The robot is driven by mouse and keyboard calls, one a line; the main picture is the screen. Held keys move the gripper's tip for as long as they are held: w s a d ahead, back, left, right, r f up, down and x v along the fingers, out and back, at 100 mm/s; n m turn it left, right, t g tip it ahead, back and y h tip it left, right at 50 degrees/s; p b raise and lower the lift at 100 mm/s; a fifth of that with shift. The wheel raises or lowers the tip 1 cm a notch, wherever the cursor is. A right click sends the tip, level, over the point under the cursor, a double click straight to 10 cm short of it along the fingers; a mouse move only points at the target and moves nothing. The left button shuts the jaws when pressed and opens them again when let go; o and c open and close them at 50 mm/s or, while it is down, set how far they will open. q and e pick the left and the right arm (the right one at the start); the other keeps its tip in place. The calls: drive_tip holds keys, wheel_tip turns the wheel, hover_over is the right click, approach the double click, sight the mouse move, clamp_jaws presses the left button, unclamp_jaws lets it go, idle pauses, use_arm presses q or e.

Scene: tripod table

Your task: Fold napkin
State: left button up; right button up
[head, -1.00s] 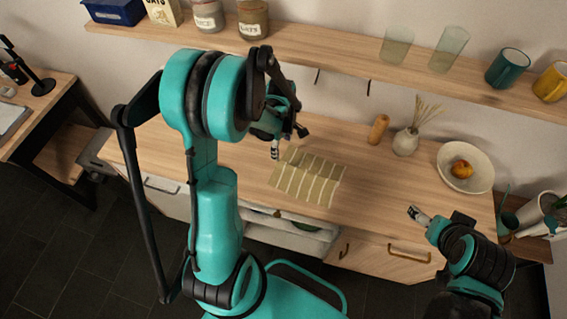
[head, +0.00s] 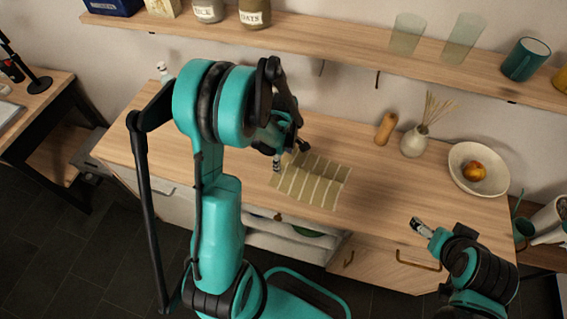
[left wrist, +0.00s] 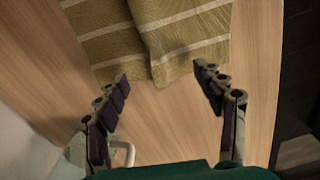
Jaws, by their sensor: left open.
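The napkin (head: 312,182) is olive green with pale stripes and lies on the wooden counter (head: 375,180). In the left wrist view the napkin (left wrist: 190,38) shows one layer lapping over another, with a corner pointing toward my fingers. My left gripper (head: 283,160) is at the napkin's left end in the head view, partly hidden by its own arm. In the left wrist view my left gripper (left wrist: 162,76) is open and empty, its fingertips on either side of the napkin's near corner. My right gripper (head: 421,227) is at the counter's front edge, away from the napkin.
A wooden cylinder (head: 386,129), a white vase (head: 414,141) with dry sticks and a white bowl (head: 463,180) with fruit stand right of the napkin. A shelf (head: 340,53) with glasses and a mug (head: 525,60) runs above.

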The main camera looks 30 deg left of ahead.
use_arm(q)
drive_tip(key=shift+f, duration=0.2)
drive_tip(key=shift+f+b, duration=1.05)
drive_tip(key=shift+b, duration=0.05)
drive_tip(key=shift+s+r, duration=0.15)
drive_tip(key=shift+r, duration=0.05)
drive_tip(key=c, duration=0.9)
drive_tip(key=shift+d+f, duration=0.1)
clamp_jaws()
